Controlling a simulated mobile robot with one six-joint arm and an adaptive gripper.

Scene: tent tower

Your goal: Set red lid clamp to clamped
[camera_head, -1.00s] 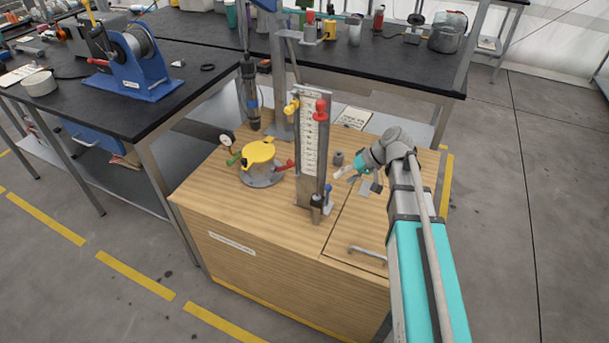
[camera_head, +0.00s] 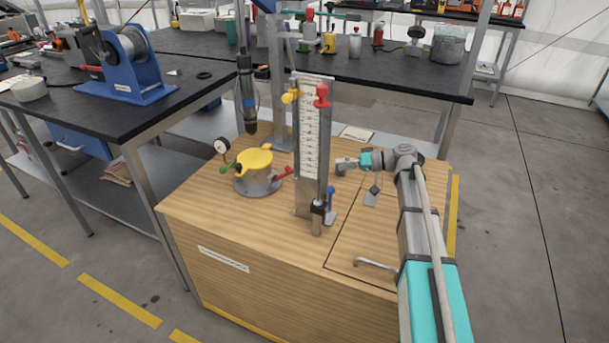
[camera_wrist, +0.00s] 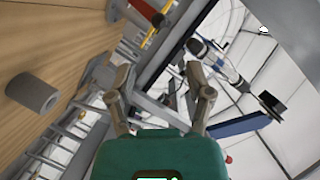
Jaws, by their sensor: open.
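The red lid clamp (camera_head: 282,174) is a short red lever at the right side of the yellow-lidded pot (camera_head: 254,160), which has a grey round base on the wooden cabinet top. It slants up to the right. My gripper (camera_head: 342,166) is to the right of the pot, with the upright scale column (camera_head: 312,145) between them. In the wrist view my gripper (camera_wrist: 165,82) has its two fingers apart, with nothing held between them. A red bar at the top of the wrist view (camera_wrist: 146,11) cannot be identified for sure.
A green lever (camera_head: 228,166) and a gauge (camera_head: 222,146) sit left of the pot. The column carries red and yellow knobs, and a blue lever (camera_head: 330,196) stands by its foot. A grey cylinder (camera_wrist: 32,93) stands on the wood. The cabinet's front left top is clear.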

